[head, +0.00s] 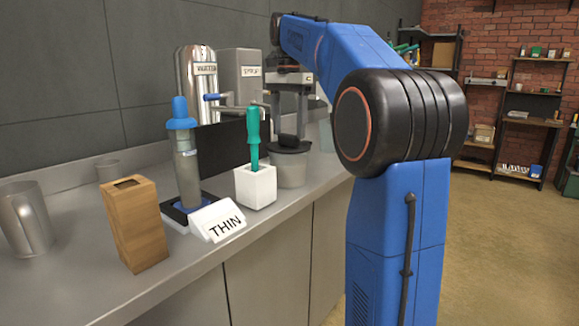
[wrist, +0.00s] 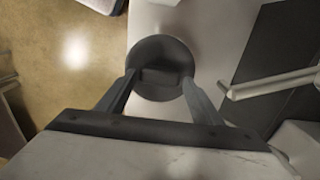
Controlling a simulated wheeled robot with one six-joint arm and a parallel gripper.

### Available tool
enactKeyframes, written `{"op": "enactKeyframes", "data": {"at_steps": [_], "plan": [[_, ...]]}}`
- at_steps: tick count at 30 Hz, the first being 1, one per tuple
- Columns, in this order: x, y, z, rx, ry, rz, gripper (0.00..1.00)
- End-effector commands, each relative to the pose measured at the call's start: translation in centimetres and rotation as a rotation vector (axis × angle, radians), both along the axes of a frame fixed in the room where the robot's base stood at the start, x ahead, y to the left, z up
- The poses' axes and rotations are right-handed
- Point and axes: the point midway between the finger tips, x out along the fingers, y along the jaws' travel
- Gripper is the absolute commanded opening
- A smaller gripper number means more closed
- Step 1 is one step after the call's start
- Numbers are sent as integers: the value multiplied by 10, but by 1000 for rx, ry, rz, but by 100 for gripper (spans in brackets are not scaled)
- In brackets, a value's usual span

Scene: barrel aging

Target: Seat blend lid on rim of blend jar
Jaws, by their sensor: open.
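The blend lid (head: 293,148) is a dark round disc with a block-shaped knob. In the head view it lies over the mouth of the blend jar (head: 291,174), a pale grey translucent vessel on the counter. The lid looks about level; I cannot tell whether it is fully down on the rim all round. My gripper (head: 288,126) points down just above the lid. In the wrist view the lid (wrist: 160,53) is between my fingers (wrist: 158,82), which stand apart on either side of the knob with gaps. The lid hides the jar there.
A white holder (head: 256,188) with a green-handled tool stands left of the jar. The THIN sign (head: 218,221), a blue-topped cylinder (head: 186,165), a wooden block (head: 136,225) and a metal mug (head: 25,220) are farther left. Metal WATER (head: 200,88) and grey SYRUP (head: 240,85) dispensers stand behind.

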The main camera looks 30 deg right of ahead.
Motion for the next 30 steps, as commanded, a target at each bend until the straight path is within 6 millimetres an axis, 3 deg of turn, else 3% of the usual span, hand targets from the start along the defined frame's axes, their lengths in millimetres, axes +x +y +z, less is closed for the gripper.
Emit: {"op": "enactKeyframes", "data": {"at_steps": [30], "plan": [[0, 0, 24, 0, 0, 0, 60]]}}
